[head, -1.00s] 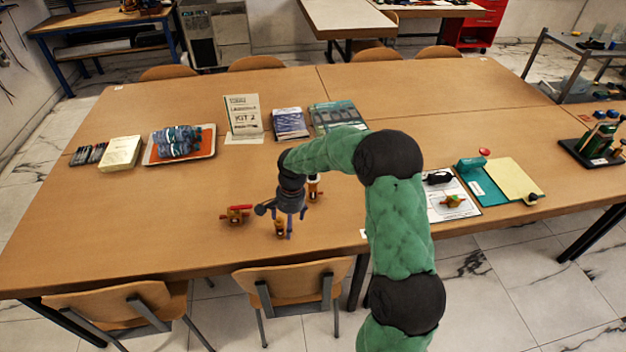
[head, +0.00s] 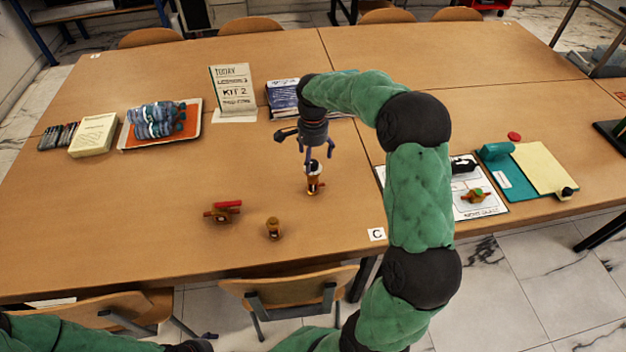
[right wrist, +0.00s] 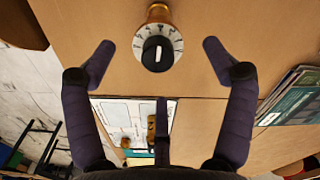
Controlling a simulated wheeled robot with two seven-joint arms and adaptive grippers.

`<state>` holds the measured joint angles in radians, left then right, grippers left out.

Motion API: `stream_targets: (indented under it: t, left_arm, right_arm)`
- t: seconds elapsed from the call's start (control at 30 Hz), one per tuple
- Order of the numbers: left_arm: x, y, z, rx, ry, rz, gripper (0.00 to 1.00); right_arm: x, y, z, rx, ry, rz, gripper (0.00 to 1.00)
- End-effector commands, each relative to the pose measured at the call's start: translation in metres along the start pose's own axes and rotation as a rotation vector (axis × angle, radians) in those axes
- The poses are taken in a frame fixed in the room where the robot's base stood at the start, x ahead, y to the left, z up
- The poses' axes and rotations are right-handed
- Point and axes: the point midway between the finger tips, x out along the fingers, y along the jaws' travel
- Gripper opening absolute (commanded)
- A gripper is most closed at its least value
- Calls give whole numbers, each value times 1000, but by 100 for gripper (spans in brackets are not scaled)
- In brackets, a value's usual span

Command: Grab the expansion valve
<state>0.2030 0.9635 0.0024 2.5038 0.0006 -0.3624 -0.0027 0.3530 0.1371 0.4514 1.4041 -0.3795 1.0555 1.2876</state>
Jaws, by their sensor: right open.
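Three brass pieces stand on the near part of the wooden table: one with a red handle (head: 222,211), a small one with a dark top (head: 273,228), and one with a white dial and black knob (head: 315,180). No label shows which is the expansion valve. My right gripper (head: 319,158) is open and empty, just above the dial piece. In the right wrist view the white dial (right wrist: 172,32) with its black knob lies between the spread fingers, apart from both. My left gripper (head: 200,344) is at the bottom edge, mostly cut off; its jaws are unclear.
A white printed sheet (head: 492,205) carries a brass piece with green and red parts (head: 475,195) and a black item. A card marked C (head: 376,234) lies near the front edge.

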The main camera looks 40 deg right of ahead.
Motion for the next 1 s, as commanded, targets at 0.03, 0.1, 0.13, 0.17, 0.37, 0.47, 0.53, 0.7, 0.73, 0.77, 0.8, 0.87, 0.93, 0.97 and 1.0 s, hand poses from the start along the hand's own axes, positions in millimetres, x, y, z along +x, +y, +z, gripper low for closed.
stream_targets:
  t: [0.03,0.1,0.13,0.17,0.37,0.47,0.53,0.7,0.73,0.77,0.8,0.87,0.93,0.97,1.0]
  left_arm:
    - [4,-1,0,0,0,0,70]
    - [5,-2,0,0,0,0,70]
    - [6,-2,0,0,0,0,70]
    - [6,-2,0,0,0,0,70]
    - [17,-6,-1,0,0,0,70]
    - [25,-9,-1,0,0,0,70]
    - [28,-10,-1,0,0,0,70]
    - [30,-11,-1,0,0,0,70]
    - [30,-10,-1,0,0,0,70]
    - [30,-10,-1,1,0,0,70]
    - [30,-10,-1,1,0,0,70]
    - [29,-10,-1,1,0,0,70]
    - [29,-10,-1,1,1,0,70]
    - [29,-10,-1,1,1,0,70]
    - [29,-10,-1,1,1,0,70]
  right_arm:
    - [9,0,0,0,-1,2,84]
    - [14,0,0,0,-1,1,84]
    - [15,0,0,0,-1,0,84]
    - [16,0,0,-1,-1,0,84]
    - [35,1,2,-1,-1,2,84]
    - [50,2,3,-1,-1,1,84]
    - [60,2,3,-1,-2,2,84]
    - [67,2,3,-1,-1,0,84]
    - [66,2,3,-1,-1,0,84]
    - [66,1,3,-1,-1,0,84]
    - [66,1,3,-1,-1,0,84]
    - [66,1,3,-1,-1,0,82]
    - [66,1,3,-1,-1,0,62]
    - [66,1,3,-1,-1,0,53]
    - [66,1,3,-1,-1,0,42]
